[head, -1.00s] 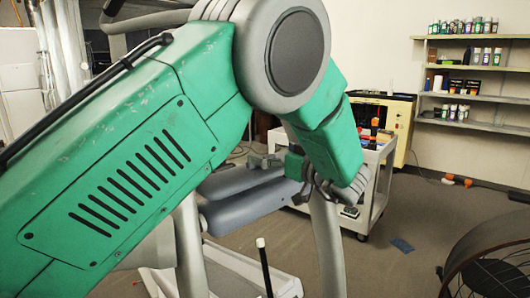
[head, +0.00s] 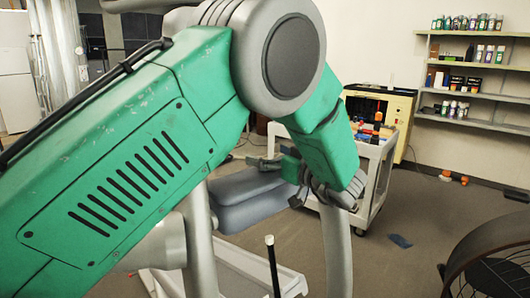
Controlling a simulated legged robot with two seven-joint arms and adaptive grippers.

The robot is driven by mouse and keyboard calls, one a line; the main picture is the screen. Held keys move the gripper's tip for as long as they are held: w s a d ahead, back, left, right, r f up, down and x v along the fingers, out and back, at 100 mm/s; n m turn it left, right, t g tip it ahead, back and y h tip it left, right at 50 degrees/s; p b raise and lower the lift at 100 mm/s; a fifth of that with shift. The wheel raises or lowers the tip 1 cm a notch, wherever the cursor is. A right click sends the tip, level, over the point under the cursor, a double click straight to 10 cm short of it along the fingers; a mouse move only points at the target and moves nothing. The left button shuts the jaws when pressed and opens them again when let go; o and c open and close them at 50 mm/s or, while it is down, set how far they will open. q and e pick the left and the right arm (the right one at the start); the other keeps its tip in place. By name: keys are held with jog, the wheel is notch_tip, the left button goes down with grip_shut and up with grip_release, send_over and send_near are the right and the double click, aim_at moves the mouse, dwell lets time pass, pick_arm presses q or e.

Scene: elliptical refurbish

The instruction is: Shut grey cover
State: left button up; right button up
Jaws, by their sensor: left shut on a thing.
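The grey cover (head: 243,186) is a blue-grey, rounded, long shape in the middle of the head view, partly behind my left arm. It lies against a similar blue-grey part (head: 258,208) just below it, with only a thin dark line between them. My left gripper (head: 300,194) is at the right end of these parts, half hidden by my green forearm. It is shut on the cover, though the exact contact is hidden. My right gripper is not in view.
Grey tubes of the exercise machine (head: 336,250) stand close to my left gripper. A white cart (head: 372,190) with tools is behind it. A black round fan (head: 490,265) is at the lower right. Shelves (head: 470,95) with bottles line the back wall.

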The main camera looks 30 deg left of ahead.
pick_arm(q)
jog(key=shift+s+d+f, duration=0.1)
jog(key=shift+d+f, duration=0.2)
jog(key=shift+f, duration=0.25)
jog(key=shift+d+f, duration=0.3)
jog(key=shift+f, duration=0.2)
jog(key=shift+s+d, duration=0.1)
jog(key=shift+d, duration=0.5)
jog(key=shift+c, duration=0.7)
jog(key=o, duration=1.6)
jog(key=shift+d, duration=0.1)
jog(key=shift+o, duration=0.2)
jog(key=shift+r, duration=0.2)
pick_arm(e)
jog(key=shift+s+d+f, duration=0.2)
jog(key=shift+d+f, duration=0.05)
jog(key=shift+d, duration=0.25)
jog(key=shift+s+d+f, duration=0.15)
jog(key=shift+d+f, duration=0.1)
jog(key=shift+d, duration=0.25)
pick_arm(q)
jog(key=shift+a, duration=0.35)
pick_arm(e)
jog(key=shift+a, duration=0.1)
